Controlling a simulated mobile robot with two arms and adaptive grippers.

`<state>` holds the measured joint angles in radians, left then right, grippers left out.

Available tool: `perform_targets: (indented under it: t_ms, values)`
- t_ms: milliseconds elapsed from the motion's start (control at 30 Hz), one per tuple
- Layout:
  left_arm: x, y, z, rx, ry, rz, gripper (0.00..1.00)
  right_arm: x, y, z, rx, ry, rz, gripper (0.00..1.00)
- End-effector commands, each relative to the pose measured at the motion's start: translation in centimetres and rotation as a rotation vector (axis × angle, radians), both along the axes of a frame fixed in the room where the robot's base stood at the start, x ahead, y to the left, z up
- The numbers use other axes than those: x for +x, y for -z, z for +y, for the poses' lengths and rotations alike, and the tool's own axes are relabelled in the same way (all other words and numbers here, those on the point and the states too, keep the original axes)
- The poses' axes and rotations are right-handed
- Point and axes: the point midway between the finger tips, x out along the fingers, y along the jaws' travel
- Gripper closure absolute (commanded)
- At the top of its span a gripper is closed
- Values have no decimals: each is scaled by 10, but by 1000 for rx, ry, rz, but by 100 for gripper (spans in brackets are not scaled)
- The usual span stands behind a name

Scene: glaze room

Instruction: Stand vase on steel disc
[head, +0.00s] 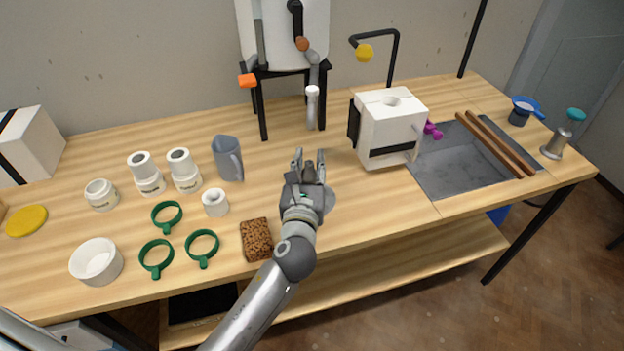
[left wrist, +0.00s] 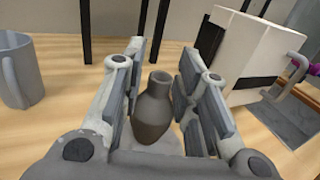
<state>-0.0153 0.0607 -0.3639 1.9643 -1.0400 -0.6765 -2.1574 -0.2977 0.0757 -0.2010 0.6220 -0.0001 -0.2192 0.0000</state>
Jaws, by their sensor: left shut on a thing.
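My left gripper (head: 309,158) is low over the front middle of the table, with its fingers pointing away toward the back. In the left wrist view its fingers (left wrist: 160,70) stand on both sides of a dark grey-brown vase (left wrist: 153,108), and it is shut on the vase. The vase is upright, with a narrow neck and open mouth. The grey steel disc (head: 328,201) shows only partly beside the gripper. A grey patch shows under the vase in the wrist view; I cannot tell whether they touch. My right gripper is not in view.
A grey-blue pitcher (head: 228,160) and a brown sponge (head: 257,239) are left of the gripper. White jars, green rings (head: 202,248) and a white bowl (head: 97,261) lie farther left. The front right is clear.

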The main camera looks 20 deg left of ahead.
Motion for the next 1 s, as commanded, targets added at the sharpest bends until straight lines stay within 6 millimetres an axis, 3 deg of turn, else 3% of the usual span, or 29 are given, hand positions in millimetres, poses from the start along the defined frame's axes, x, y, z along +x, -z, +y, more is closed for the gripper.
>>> perform_targets:
  t_ms: [333, 500, 867, 900, 1000]
  values:
    - [20, 26, 0, 0, 0, 1, 88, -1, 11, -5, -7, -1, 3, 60]
    - [18, 53, 0, -2, 0, 3, 88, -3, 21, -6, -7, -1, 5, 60]
    - [18, 55, 0, 1, 1, 1, 88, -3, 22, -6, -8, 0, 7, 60]
    - [18, 55, 0, 0, 1, 1, 69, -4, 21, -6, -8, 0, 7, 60]
    - [18, 55, 0, 0, 0, 1, 56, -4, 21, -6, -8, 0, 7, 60]
